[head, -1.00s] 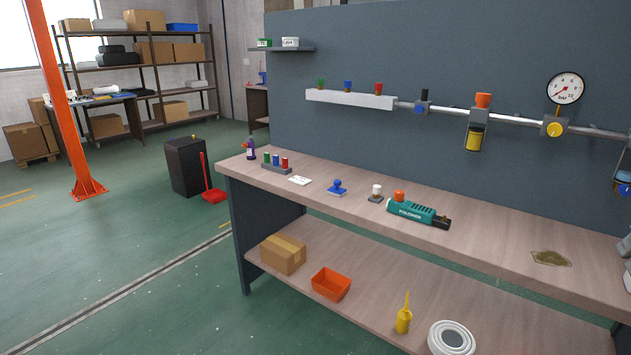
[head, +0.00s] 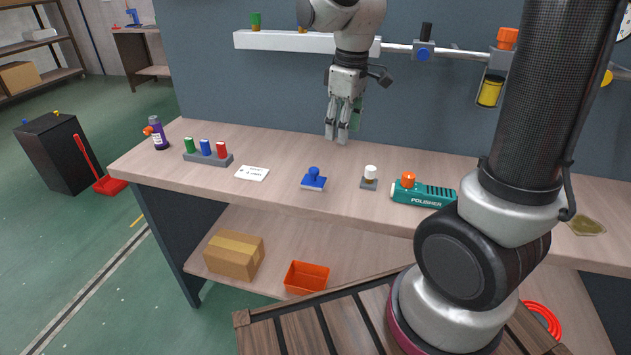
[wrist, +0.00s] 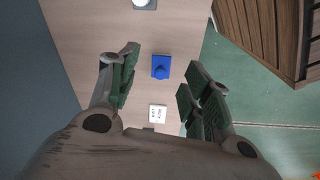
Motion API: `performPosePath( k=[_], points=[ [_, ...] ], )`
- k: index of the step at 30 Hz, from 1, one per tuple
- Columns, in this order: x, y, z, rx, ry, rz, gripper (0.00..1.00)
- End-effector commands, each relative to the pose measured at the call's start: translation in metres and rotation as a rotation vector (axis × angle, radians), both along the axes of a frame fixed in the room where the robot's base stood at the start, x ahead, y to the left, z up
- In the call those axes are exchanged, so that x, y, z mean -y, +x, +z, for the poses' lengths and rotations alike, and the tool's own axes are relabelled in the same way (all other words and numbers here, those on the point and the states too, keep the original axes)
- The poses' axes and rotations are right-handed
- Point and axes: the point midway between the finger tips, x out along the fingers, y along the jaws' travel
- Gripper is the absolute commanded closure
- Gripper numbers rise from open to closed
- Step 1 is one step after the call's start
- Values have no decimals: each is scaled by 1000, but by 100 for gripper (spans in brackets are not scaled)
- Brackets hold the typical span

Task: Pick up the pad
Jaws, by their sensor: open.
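The pad looks like a blue block with a rounded blue knob on top (head: 313,180). It stands upright on the wooden bench top, between a white card and a small white-knobbed piece. In the wrist view the pad (wrist: 161,67) shows between my finger lines, farther off than the fingers and not touched. My gripper (head: 337,136) points down with its fingers apart and empty. In the head view it appears beyond the pad, towards the grey back panel. The green-lined fingers (wrist: 162,62) show in the wrist view on either side of the pad.
Left of the pad lie the white card (head: 252,173), a rack of coloured pegs (head: 208,157) and a purple bottle (head: 156,133). Right of it stand the white-knobbed piece (head: 369,178) and a teal polisher (head: 425,194). The back panel (head: 215,75) rises behind the bench.

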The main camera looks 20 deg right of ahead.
Motion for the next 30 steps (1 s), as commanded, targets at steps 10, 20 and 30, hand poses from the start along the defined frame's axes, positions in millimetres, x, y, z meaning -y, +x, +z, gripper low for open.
performPosePath(
  k=[10,20,30],
  points=[
    [-43,35,-60,-80,-32,220,51],
    [-47,33,-101,-84,-34,226,51],
    [-49,32,-137,-79,-32,224,51]
  ],
)
